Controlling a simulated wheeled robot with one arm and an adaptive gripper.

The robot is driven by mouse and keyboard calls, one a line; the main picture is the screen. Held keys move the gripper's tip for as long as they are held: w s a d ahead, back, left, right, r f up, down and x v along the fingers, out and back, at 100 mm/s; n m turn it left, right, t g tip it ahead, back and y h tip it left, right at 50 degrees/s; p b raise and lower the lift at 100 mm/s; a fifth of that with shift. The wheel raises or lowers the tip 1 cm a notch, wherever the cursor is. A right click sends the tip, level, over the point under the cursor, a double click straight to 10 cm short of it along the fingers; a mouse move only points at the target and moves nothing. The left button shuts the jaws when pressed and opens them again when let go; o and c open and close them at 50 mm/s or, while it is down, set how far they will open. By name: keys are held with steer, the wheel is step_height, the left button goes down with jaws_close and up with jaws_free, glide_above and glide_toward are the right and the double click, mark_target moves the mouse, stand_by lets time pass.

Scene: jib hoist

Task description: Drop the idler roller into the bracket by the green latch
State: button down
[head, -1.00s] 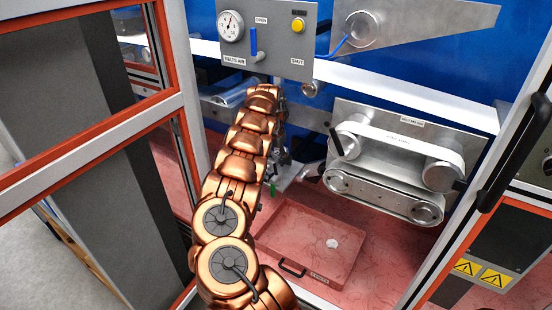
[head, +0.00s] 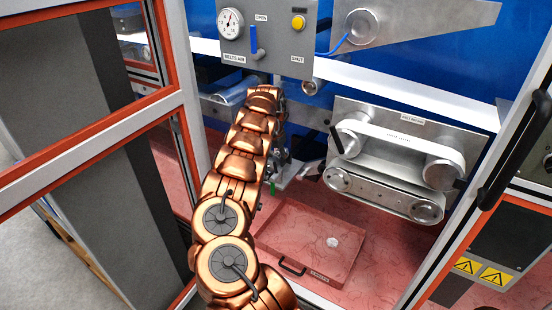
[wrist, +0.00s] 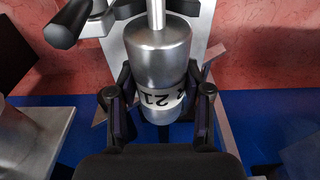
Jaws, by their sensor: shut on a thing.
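The idler roller (wrist: 158,60) is a silver metal cylinder with a thin shaft and a white label band in the wrist view. My gripper (wrist: 158,112) has a black finger on each side of it and is shut on it near the label. In the head view my copper arm hides the gripper and the roller. The green latch (head: 273,184) shows as a small green piece just right of my arm, low in the machine. Metal bracket parts (head: 283,172) beside it are partly hidden. I cannot tell whether the roller touches the bracket.
A red tray (head: 285,262) lies on the red floor, with a whitish patch in it. A belt unit (head: 395,170) with several rollers is at right. The gauge panel (head: 285,42) with a blue lever hangs above. An orange-framed door (head: 85,165) stands open at left.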

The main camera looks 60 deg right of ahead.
steer(key=shift+f, duration=0.9)
stand_by(0.7)
steer(key=shift+c, duration=2.1)
jaws_free()
steer(key=shift+o, duration=0.5)
